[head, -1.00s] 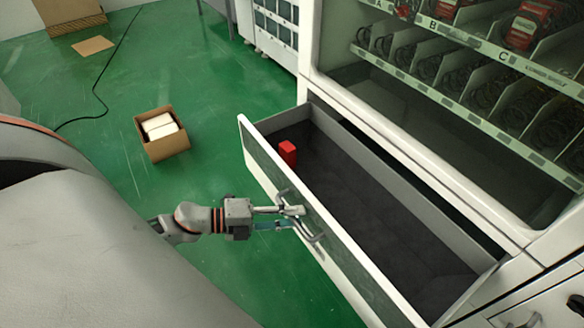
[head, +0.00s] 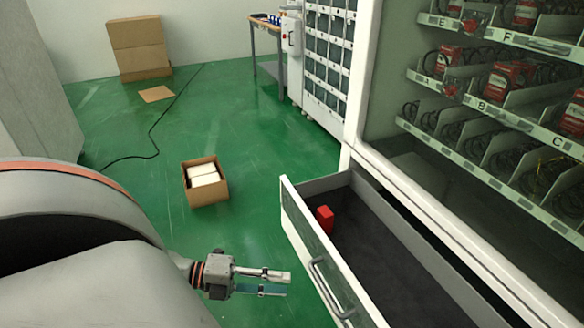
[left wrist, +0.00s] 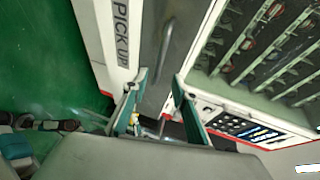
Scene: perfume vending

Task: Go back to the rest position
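My left gripper (head: 288,283) is open and empty in the head view, left of the pulled-out drawer. It is apart from the drawer's curved handle (head: 330,288). In the left wrist view its two fingers (left wrist: 160,92) are spread, with nothing between them. The white drawer (head: 302,232) stands open under the vending machine (head: 398,190). A small red box (head: 325,219) sits inside it at the far end. My right gripper is not in view.
An open cardboard box (head: 208,196) with white packs stands on the green floor beyond my left gripper. Stacked brown boxes (head: 138,50), a flat cardboard piece (head: 156,94) and a black cable (head: 152,138) lie farther back. Floor between the box and drawer is clear.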

